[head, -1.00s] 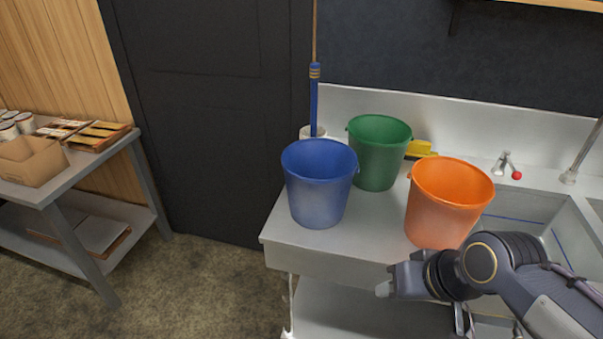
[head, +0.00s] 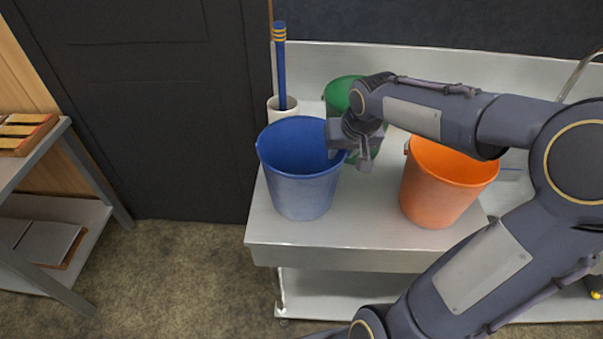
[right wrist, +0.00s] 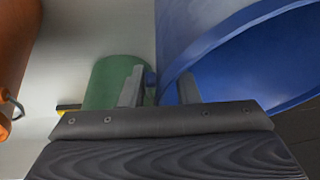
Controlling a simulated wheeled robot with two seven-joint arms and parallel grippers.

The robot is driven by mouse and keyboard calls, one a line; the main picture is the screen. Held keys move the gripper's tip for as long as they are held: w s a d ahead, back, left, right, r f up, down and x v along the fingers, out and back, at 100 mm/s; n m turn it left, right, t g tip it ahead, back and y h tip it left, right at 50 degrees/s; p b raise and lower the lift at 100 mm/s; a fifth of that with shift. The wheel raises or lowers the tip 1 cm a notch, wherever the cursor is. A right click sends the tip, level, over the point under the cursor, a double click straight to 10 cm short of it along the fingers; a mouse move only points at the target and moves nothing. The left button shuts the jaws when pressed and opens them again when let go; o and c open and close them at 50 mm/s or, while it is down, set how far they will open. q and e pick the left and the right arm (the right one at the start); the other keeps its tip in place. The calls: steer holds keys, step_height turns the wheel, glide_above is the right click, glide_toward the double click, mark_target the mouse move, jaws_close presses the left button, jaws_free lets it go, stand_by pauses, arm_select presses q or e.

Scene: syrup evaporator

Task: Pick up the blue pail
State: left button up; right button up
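The blue pail (head: 300,192) stands upright on the left end of the metal counter (head: 335,235). My right gripper (head: 349,160) is at the pail's right rim. In the right wrist view the blue pail (right wrist: 240,62) fills the right side. There, the right gripper's fingers (right wrist: 162,85) are apart, one on the inner side of the rim and one outside. I see a gap between the fingers, and cannot tell whether either touches the wall. My left gripper is not in view.
A green pail (head: 341,92) stands behind the gripper, partly hidden by my right arm. An orange pail (head: 432,195) stands to the right. A blue-handled brush (head: 281,65) stands in a white holder behind the blue pail. A shelf table (head: 50,210) is at left.

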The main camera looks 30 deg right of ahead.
steer(key=shift+x, duration=0.85)
steer(key=shift+r, duration=0.1)
jaws_close()
stand_by(0.6)
